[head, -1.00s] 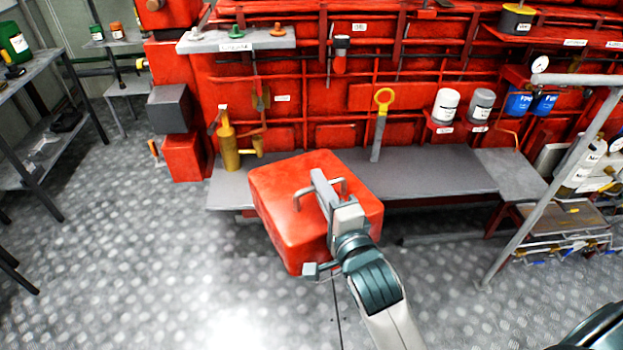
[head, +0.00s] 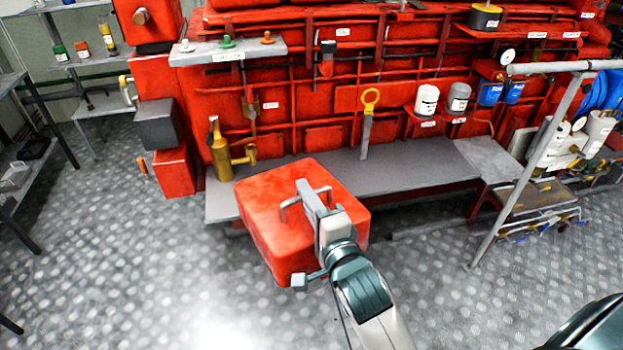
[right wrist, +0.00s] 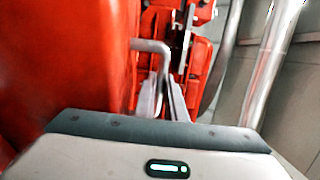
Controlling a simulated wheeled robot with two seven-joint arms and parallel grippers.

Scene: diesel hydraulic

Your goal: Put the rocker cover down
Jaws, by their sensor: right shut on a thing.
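The rocker cover (head: 268,205) is a red box with rounded edges and a grey bar handle (head: 290,203) on top. My right gripper (head: 308,192) is shut on that handle and holds the cover in front of the grey bench ledge, partly hiding its top. In the right wrist view the red side of the cover (right wrist: 60,70) fills the left, and the bent handle (right wrist: 152,46) passes between the fingers (right wrist: 163,98). The cover's underside is hidden, so I cannot tell whether it touches anything. My left gripper is not in view.
The grey ledge (head: 415,172) has bare room right of the cover. A brass oil can (head: 221,160) stands at its left end, and a yellow-ringed tool (head: 368,125) stands upright behind. A grey railing (head: 525,165) rises at right. The patterned metal floor (head: 140,270) is open.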

